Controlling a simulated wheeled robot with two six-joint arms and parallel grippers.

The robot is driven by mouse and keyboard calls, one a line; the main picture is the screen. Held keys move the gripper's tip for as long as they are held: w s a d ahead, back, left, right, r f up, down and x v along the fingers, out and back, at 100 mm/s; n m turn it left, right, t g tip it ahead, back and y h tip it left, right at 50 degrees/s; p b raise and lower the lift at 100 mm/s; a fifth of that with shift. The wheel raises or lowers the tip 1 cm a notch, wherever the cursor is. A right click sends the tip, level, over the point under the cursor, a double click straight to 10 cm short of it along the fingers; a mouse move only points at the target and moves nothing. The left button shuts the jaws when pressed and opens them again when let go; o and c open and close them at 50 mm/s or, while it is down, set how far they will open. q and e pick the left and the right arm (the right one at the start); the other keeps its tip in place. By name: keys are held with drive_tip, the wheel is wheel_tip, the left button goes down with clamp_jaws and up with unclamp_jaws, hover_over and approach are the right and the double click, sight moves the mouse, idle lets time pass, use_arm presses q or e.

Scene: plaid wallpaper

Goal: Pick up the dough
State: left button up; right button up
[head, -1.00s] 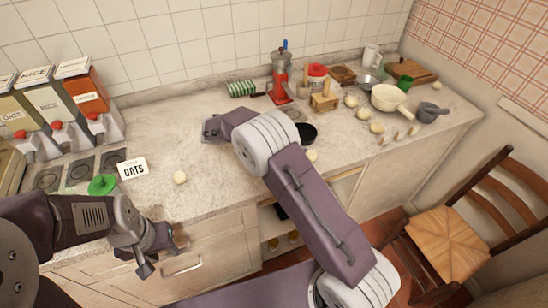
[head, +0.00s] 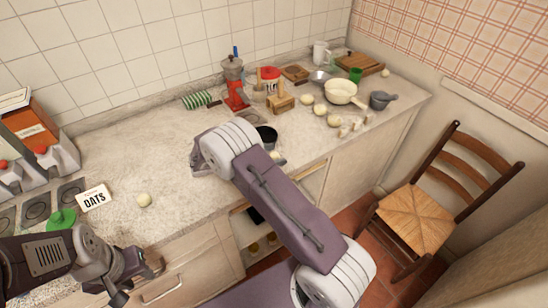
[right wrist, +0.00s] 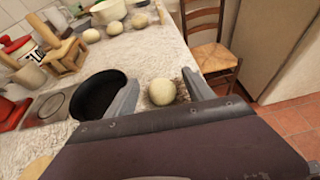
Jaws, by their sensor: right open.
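Several pale dough balls lie on the counter. One dough ball (right wrist: 162,92) is in the right wrist view, ahead and between the spread fingers of my right gripper (right wrist: 158,97), with no visible grip on it. This ball shows partly in the head view (head: 278,156), beside the black pan. My right gripper is open; in the head view my own arm hides it. Another ball (head: 144,200) lies by the OATS card, and more balls (head: 320,109) lie at the back right. My left gripper (head: 137,282) is low at the left, empty, with its fingers apart.
The black pan (right wrist: 98,95) stands close to the right gripper's left finger. A red grinder (head: 236,92), wooden block (head: 280,103), cream pot (head: 341,92) and grey mortar (head: 381,100) stand farther back. A wooden chair (head: 420,212) is beyond the counter's right end.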

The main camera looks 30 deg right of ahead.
drive_tip(key=shift+d+f, duration=0.2)
drive_tip(key=shift+d, duration=0.15)
clamp_jaws()
drive_tip(key=shift+r, duration=0.1)
wheel_tip(320, 180, up, 4)
drive_tip(key=shift+s+d+r, duration=0.1)
drive_tip(key=shift+s+r, duration=0.05)
drive_tip(key=shift+r, duration=0.1)
drive_tip(key=s+d+r, duration=0.6)
drive_tip(key=s, duration=0.3)
drive_tip(key=shift+d+r, duration=0.2)
drive_tip(key=shift+d, duration=0.05)
